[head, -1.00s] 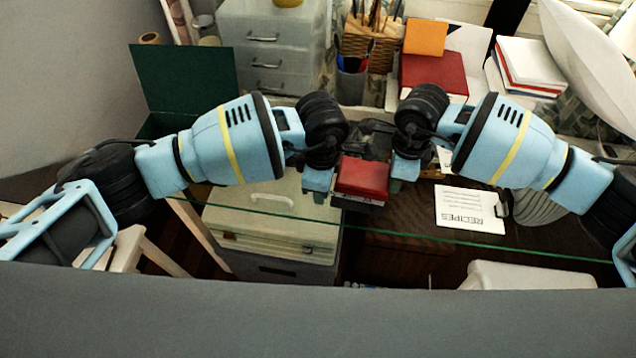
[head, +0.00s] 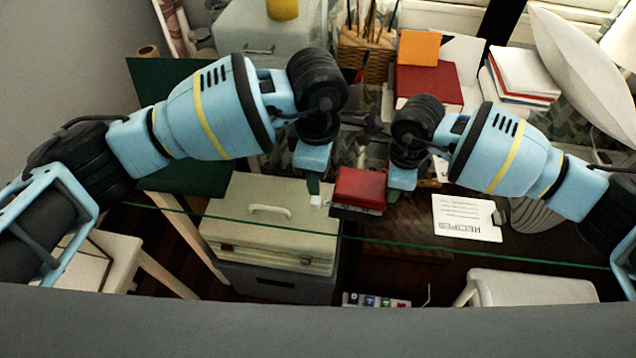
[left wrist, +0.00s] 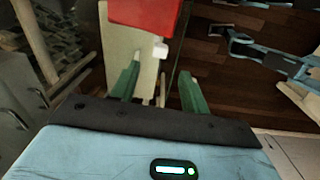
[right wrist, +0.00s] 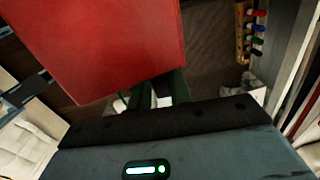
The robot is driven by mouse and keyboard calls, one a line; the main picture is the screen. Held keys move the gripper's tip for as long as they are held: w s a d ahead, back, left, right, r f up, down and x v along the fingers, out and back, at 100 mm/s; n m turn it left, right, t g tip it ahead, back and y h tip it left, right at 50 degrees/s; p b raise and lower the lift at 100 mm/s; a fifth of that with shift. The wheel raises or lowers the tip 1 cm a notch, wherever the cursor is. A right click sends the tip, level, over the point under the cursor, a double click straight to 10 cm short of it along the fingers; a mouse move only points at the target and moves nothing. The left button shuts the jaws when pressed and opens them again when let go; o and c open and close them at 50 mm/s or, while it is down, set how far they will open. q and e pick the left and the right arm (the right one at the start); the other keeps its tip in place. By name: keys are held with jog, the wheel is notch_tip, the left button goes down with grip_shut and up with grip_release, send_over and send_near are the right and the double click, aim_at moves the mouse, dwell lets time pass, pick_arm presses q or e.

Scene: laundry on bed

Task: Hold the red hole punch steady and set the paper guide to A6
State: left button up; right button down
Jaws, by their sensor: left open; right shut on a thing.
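The red hole punch (head: 360,186) sits on the dark desk near its front edge, in the middle of the head view. Its red top fills the upper left of the right wrist view (right wrist: 100,45). My right gripper (head: 397,192) is shut on the punch's right side; the grip point is mostly hidden. A small white knob (head: 317,201) shows at the punch's left side, likely the paper guide's end. My left gripper (head: 313,183) is open just behind and above this knob. In the left wrist view the knob (left wrist: 160,50) lies beyond and between the open fingertips. Guide markings are unreadable.
A recipes card (head: 467,218) lies right of the punch. A pale case (head: 270,210) stands below left, beyond the desk edge. A red book (head: 428,85), wicker basket (head: 365,52) and drawer unit (head: 255,40) stand behind. A green board (head: 160,85) is at left.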

pick_arm(q)
jog(key=shift+r, duration=1.4)
pick_arm(e)
jog(key=c, duration=1.2)
grip_release()
pick_arm(q)
jog(key=shift+s, duration=0.1)
pick_arm(e)
notch_tip(320, 180, up, 12)
jog(key=shift+s, duration=0.2)
pick_arm(q)
jog(key=shift+f, duration=0.1)
pick_arm(e)
jog(key=shift+s, duration=0.1)
